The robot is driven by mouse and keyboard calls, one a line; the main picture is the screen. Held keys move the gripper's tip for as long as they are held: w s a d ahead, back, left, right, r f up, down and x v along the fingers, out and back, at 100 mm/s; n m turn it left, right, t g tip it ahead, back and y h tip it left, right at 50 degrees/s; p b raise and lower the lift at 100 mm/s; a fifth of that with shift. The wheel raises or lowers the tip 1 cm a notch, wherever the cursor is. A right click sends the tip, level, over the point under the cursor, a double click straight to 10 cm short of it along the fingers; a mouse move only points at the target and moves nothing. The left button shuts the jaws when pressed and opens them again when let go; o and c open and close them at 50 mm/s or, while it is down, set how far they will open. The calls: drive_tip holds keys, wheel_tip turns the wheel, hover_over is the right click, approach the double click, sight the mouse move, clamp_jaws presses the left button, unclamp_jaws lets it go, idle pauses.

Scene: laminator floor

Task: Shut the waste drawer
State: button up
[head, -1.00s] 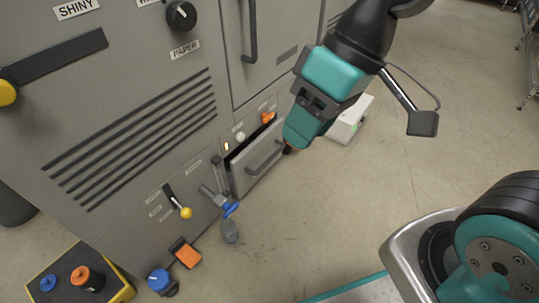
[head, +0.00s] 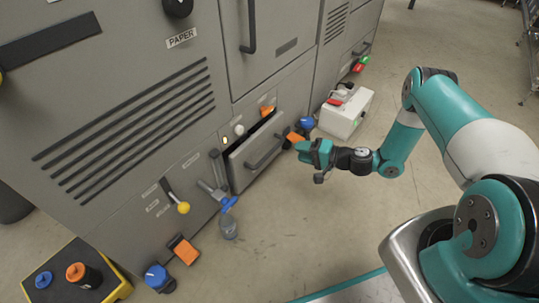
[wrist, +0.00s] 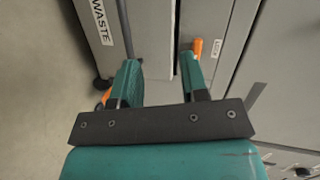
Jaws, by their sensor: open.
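The waste drawer (head: 262,150) is low in the grey machine and stands partly open, with a dark gap behind its front panel. Its front, with a dark bar handle and a WASTE label, also shows in the wrist view (wrist: 150,50). My gripper (head: 302,148) is low at the drawer's right end, pointing left toward it. In the wrist view my gripper (wrist: 161,78) is open and empty, one finger over the handle side and the other near the gap behind the panel. I cannot tell whether either finger touches the drawer.
An orange knob (wrist: 197,46) sits on the machine beside the gap. A blue-capped thing (head: 305,124) and a white box (head: 345,112) stand on the floor behind my gripper.

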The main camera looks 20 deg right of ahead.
wheel_tip(320, 180, down, 6)
drive_tip(key=s+d+m+t+h, duration=0.2)
drive_tip(key=s+m, duration=0.1)
drive_tip(key=b, duration=1.4)
approach(271, 154)
drive_tip(key=w+a+f, duration=0.1)
drive_tip(key=w+f, duration=0.1)
drive_tip(key=b+x, duration=0.1)
drive_tip(key=x, duration=0.1)
drive_tip(key=b+x, duration=0.1)
drive_tip(key=x, duration=0.2)
drive_tip(key=r+b+x, duration=0.1)
drive_tip(key=x, duration=0.1)
drive_tip(key=shift+w+a+f, duration=0.1)
drive_tip(key=shift+w+a, duration=0.2)
drive_tip(key=shift+a, duration=0.1)
drive_tip(key=shift+w+a, duration=0.1)
drive_tip(key=shift+w, duration=0.05)
